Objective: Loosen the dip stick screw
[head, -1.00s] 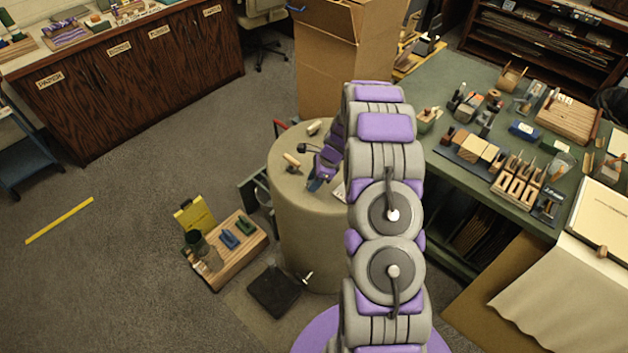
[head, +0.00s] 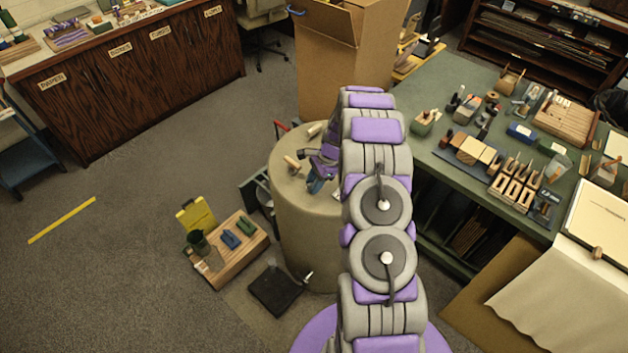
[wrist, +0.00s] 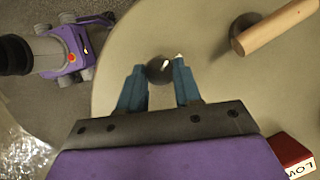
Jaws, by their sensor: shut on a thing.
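My gripper (wrist: 160,85) has two blue fingers pointing down at a round, pale grey-green drum top (wrist: 215,100). A dark round knob (wrist: 158,70) with a small bright highlight sits between the fingertips, and I take it to be the dip stick screw. The fingers are shut on it from both sides. A wooden rod (wrist: 272,25) with a dark round piece at its lower end lies to the right, apart from the fingers. In the head view my gripper (head: 318,184) is low over the drum (head: 312,235), and the knob cannot be made out there.
A red block with lettering (wrist: 293,153) is at lower right in the wrist view. A green worktable (head: 450,165) full of tools stands right of the drum. A wooden tray (head: 236,258) and a black slab (head: 275,290) lie on the floor. Floor to the left is open.

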